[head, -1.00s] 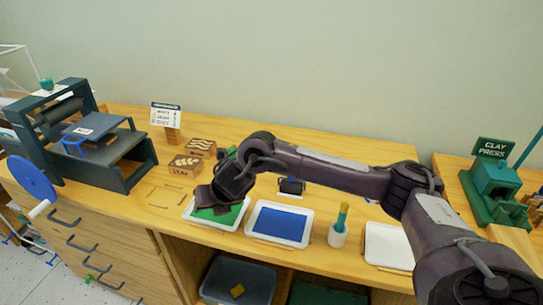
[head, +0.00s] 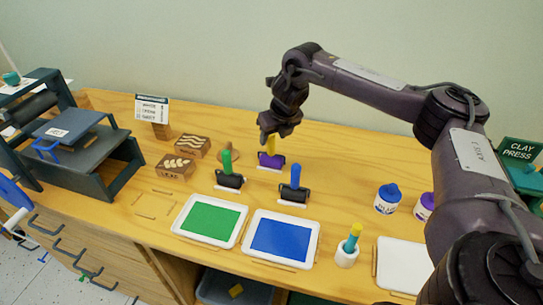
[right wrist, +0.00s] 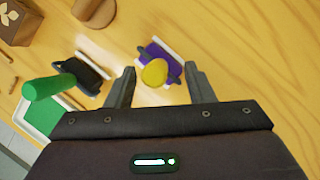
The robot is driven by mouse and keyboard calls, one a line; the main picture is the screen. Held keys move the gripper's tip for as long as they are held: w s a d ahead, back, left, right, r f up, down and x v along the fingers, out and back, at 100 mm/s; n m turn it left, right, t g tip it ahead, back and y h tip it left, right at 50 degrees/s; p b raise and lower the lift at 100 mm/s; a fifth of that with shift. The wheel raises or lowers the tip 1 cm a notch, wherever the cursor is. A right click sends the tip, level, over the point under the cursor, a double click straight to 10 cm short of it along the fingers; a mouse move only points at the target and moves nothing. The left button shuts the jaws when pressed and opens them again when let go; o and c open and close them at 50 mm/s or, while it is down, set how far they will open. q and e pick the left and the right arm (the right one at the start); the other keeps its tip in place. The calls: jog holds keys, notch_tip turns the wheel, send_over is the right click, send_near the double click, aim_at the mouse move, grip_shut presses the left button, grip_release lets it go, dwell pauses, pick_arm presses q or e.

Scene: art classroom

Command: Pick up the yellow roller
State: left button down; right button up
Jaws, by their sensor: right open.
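The yellow roller stands upright on the table, with a yellow handle (head: 271,146) and a purple-coated roller head (head: 271,161). My right gripper (head: 267,135) is directly above it, pointing down, and hides the top of the handle in the head view. In the right wrist view the jaws (right wrist: 159,75) are open, with the round end of the yellow handle (right wrist: 155,72) between the fingertips as seen from above. I see no contact; how far the fingers reach down along the handle I cannot tell. My left gripper is out of view.
A green-handled roller (head: 228,166) stands to the left and a blue-handled roller (head: 295,182) in front right, both close by. Green (head: 208,220) and blue (head: 281,240) paint trays lie at the front. Carved blocks (head: 175,166) are left; a paint bottle (head: 387,200) is right.

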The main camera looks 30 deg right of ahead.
aim_at(271, 151)
jog(key=x, duration=0.2)
jog(key=shift+f, duration=0.4)
jog(key=shift+w+f, duration=0.2)
jog(key=shift+f, duration=0.2)
jog(key=c, duration=0.7)
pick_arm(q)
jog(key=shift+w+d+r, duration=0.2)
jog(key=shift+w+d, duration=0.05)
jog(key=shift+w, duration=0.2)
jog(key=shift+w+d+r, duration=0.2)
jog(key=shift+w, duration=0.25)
pick_arm(e)
grip_shut()
